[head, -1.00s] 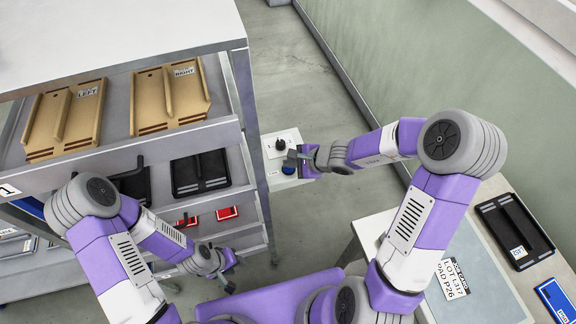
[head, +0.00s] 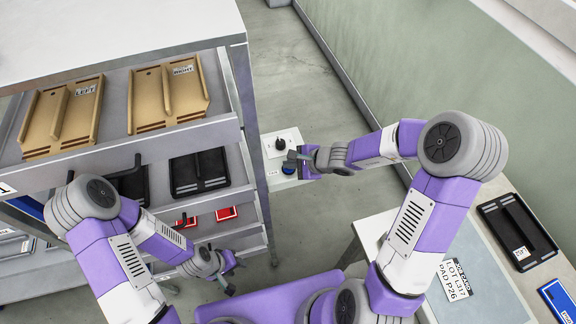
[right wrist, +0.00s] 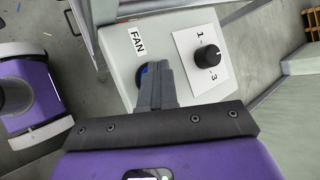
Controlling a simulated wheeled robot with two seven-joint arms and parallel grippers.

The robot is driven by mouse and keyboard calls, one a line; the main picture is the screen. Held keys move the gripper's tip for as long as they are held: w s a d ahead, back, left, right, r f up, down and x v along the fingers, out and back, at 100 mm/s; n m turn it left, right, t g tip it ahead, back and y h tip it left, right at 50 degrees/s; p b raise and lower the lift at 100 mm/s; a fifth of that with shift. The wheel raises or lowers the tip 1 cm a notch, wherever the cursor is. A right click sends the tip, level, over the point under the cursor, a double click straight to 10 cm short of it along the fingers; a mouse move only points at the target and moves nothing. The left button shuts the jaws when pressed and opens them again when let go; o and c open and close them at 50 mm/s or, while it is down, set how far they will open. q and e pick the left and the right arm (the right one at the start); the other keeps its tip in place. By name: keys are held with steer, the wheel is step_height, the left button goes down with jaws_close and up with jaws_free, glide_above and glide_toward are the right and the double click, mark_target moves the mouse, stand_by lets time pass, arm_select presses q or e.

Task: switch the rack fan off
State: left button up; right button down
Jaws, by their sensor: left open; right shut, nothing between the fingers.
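A pale control box (head: 276,180) is fixed at the right side of the rack. In the right wrist view the box (right wrist: 122,68) carries a label reading FAN (right wrist: 137,41). A black knob (right wrist: 208,57) stands on a white plate marked 1 and 3. My left gripper (head: 236,276) is open and empty, low before the rack.
The rack (head: 245,110) holds tan trays marked LEFT (head: 60,118) and RIGHT (head: 168,95), black trays (head: 200,172) and red items (head: 226,213). At right a table (head: 500,235) bears a black tray (head: 515,232) and a blue item. Floor beyond the box is clear.

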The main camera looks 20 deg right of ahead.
mark_target(291, 170)
steer(key=shift+r, duration=0.35)
step_height(291, 170, up, 6)
steer(key=p, duration=0.5)
stand_by(0.7)
